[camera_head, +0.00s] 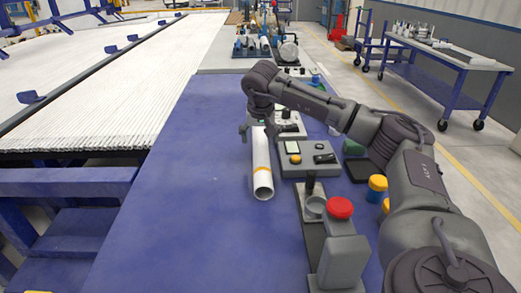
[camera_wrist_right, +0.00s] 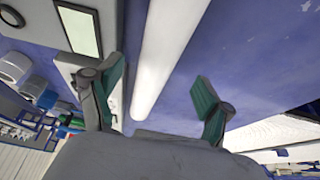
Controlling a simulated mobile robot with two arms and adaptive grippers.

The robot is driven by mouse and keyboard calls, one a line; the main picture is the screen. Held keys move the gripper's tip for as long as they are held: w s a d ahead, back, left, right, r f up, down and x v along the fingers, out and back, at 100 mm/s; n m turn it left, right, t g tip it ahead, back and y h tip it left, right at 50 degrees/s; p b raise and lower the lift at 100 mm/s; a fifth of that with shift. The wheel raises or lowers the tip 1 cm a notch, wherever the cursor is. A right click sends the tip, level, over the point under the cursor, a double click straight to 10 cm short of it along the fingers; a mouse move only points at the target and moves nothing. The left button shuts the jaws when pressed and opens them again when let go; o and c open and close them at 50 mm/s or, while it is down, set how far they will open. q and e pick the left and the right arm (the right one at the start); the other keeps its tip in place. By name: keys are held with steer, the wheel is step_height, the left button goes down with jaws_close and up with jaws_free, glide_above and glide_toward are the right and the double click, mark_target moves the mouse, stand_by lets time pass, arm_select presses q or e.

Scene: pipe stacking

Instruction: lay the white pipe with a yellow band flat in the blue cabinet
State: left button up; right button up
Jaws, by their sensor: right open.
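The white pipe with a yellow band (camera_head: 262,182) lies on the blue table (camera_head: 205,175), its open end toward me and the orange-yellow band close to that end. My right gripper (camera_head: 258,130) is over the far part of the pipe. In the right wrist view, the right gripper (camera_wrist_right: 160,88) is open, with green pads apart and the white pipe (camera_wrist_right: 168,50) running between them; I see no grip on it. The band is not visible there. My left gripper is out of view. A blue frame (camera_head: 65,182) holds many white pipes at left; I cannot tell whether it is the blue cabinet.
Right of the pipe are a grey control box (camera_head: 308,158), a red button (camera_head: 340,207) on a grey unit, and yellow-capped items (camera_head: 377,184). More equipment (camera_head: 265,45) stands at the table's far end. The table left of the pipe is clear.

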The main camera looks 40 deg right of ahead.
mark_target(261, 142)
steer(key=x, duration=0.5)
steer(key=shift+w+d+f+b, duration=0.15)
steer(key=shift+d+f+b, duration=0.1)
steer(key=shift+d+b, duration=0.05)
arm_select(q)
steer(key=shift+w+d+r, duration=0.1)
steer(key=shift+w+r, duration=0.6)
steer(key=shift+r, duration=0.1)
arm_select(e)
steer(key=shift+c, duration=0.2)
steer(key=shift+r, duration=0.1)
jaws_close()
steer(key=shift+r, duration=0.4)
steer(key=r, duration=0.3)
steer(key=shift+s+r+p, duration=0.3)
steer(key=shift+r+p, duration=0.05)
steer(key=shift+r, duration=0.05)
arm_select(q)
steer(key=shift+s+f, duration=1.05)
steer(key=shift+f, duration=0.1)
arm_select(e)
steer(key=s+r, duration=0.6)
steer(key=s, duration=0.5)
steer(key=shift+a+r, duration=0.2)
steer(key=shift+a, duration=0.25)
